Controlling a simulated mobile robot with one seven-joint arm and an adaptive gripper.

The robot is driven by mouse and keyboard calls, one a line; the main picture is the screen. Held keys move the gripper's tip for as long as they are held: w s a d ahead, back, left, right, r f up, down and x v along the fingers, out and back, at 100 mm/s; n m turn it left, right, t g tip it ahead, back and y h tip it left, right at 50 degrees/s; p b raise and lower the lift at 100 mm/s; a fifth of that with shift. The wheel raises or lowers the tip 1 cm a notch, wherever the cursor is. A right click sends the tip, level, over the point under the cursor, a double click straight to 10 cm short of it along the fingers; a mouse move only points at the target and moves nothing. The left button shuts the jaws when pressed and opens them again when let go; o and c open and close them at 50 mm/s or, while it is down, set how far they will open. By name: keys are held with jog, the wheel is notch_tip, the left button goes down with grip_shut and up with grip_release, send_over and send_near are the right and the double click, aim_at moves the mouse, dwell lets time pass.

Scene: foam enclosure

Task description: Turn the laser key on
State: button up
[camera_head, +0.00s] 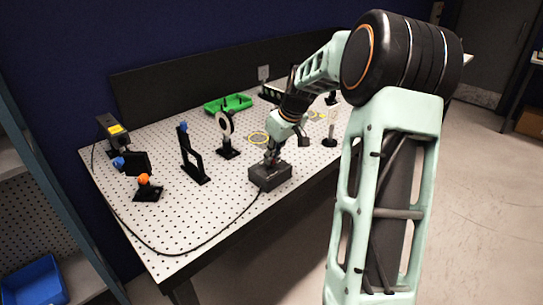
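A small black box (270,179) with a cable stands near the front edge of the perforated table (218,215). It looks like the laser's control box. My gripper (271,158) points down at the top of this box, touching it or just above it; I cannot tell which. The key is not visible; it is too small or hidden by my gripper. Whether the fingers are open or shut cannot be made out. A dark box with a yellow label (115,129), probably the laser, stands at the table's far left.
Optics mounts stand left of my gripper: an orange-knobbed mount (146,187), a black frame (192,156) and a round white-rimmed mount (226,130). A green tray (228,104) lies behind. A black cable (190,252) loops along the front. The table's front left is otherwise clear.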

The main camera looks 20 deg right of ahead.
grip_shut()
jog(key=shift+m, duration=0.4)
jog(key=m, duration=0.1)
jog(key=m+h+b, duration=0.1)
jog(key=m, duration=0.1)
jog(key=shift+a+h, duration=0.2)
jog(key=shift+h, duration=0.1)
jog(key=m+h, duration=0.1)
jog(key=m, duration=0.1)
jog(key=m+h+b, duration=0.1)
jog(key=m, duration=0.2)
jog(key=shift+w+a, duration=0.1)
jog(key=shift+a, duration=0.05)
jog(key=m+g+h, duration=0.1)
jog(key=m, duration=0.3)
jog(key=shift+m, duration=0.4)
jog(key=m+g, duration=0.1)
jog(key=m, duration=0.1)
jog(key=m+h, duration=0.1)
jog(key=m, duration=0.1)
jog(key=shift+w+g, duration=0.15)
jog(key=shift+g, duration=0.25)
jog(key=shift+m+p, duration=0.3)
jog(key=o, duration=0.5)
grip_release()
